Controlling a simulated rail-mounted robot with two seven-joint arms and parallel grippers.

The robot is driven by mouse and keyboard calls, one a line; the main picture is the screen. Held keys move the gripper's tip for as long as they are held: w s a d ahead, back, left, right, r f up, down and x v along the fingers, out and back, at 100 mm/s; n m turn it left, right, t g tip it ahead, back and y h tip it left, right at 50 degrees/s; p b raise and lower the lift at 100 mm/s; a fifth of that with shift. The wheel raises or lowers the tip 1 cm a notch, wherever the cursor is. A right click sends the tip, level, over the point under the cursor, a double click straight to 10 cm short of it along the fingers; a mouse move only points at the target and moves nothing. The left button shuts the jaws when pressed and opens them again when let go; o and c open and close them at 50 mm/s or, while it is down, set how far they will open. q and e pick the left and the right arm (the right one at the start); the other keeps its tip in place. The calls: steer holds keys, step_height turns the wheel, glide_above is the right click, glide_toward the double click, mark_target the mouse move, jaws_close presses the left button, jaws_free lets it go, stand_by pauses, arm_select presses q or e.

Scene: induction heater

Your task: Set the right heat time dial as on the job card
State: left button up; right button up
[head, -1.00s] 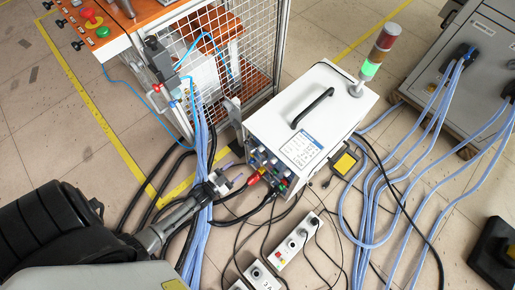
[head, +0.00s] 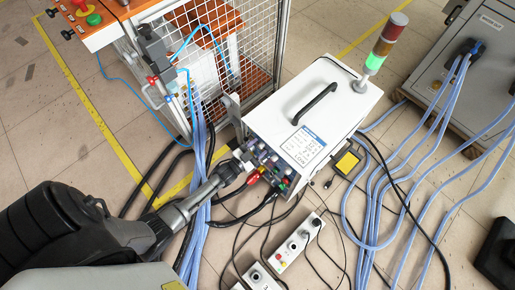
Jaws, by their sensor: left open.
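The white heater box (head: 345,95) stands on the floor with a black handle on top. A white printed card (head: 303,146) lies on its top near the front edge. The front panel (head: 270,168) carries several small dials and connectors, seen steeply from above; I cannot tell the dial settings or read the card. My left gripper (head: 241,160) is open at the left end of this panel, close to the dials there. I cannot tell whether it touches one, and its fingertips partly hide that end. My right gripper is not in view.
Blue hoses (head: 197,180) hang beside my left arm. A wire-mesh cage (head: 225,60) stands behind it. A signal tower (head: 378,45) lit green rises from the heater's back corner.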

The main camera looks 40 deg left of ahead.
arm_select(q)
steer(key=shift+c, duration=0.2)
steer(key=c, duration=0.9)
